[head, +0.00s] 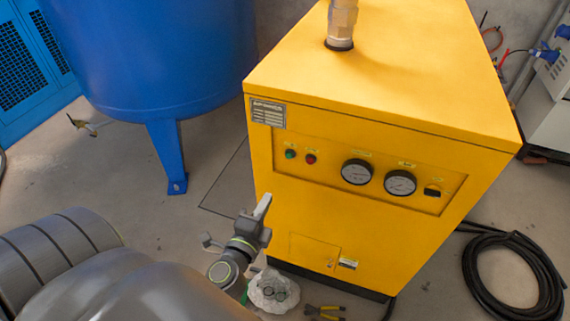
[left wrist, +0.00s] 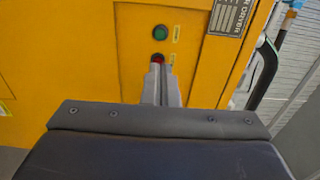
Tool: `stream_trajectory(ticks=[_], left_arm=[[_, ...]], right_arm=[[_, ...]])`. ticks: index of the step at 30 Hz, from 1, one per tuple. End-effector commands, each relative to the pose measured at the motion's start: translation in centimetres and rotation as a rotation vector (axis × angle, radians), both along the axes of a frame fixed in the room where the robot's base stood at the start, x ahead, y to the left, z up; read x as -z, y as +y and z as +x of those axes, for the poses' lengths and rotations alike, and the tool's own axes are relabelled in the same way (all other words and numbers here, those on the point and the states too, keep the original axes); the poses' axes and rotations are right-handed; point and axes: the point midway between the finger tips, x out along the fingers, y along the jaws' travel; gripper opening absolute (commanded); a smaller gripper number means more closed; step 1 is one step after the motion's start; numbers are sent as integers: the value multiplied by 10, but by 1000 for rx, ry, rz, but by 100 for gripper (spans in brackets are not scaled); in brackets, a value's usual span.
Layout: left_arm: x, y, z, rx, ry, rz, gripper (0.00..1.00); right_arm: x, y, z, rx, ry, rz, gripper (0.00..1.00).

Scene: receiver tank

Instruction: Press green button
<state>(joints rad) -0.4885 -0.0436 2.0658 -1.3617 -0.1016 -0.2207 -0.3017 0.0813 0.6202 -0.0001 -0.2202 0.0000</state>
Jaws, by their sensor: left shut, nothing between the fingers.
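The green button (head: 290,154) is at the left end of the recessed panel on the yellow cabinet (head: 350,235). The red button (head: 310,159) is just right of it. In the left wrist view the green button (left wrist: 160,32) shows fully, above the red button (left wrist: 157,58), which the fingertips partly cover. My left gripper (head: 264,203) is shut and empty, below and left of the buttons in the head view. In the left wrist view its closed fingers (left wrist: 158,68) point toward the buttons. I cannot tell the gap to the panel. My right gripper is not in view.
Two round gauges (head: 357,171) and a black switch (head: 432,191) share the panel. A blue tank (head: 150,60) stands left. Pliers (head: 325,312) and a pale crumpled item (head: 273,291) lie on the floor by the cabinet. A coiled black hose (head: 475,270) lies right.

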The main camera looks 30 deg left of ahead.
Motion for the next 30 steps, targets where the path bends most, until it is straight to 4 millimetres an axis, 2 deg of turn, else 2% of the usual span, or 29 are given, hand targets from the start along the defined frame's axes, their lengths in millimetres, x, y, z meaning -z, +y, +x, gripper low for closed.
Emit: stream_trajectory(ticks=[9,21,30], left_arm=[[-4,11,48,1,-1,3,0],[-2,28,114,0,0,2,0],[0,32,131,-1,1,1,0]], right_arm=[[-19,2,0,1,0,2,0],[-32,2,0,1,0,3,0],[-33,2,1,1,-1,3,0]])
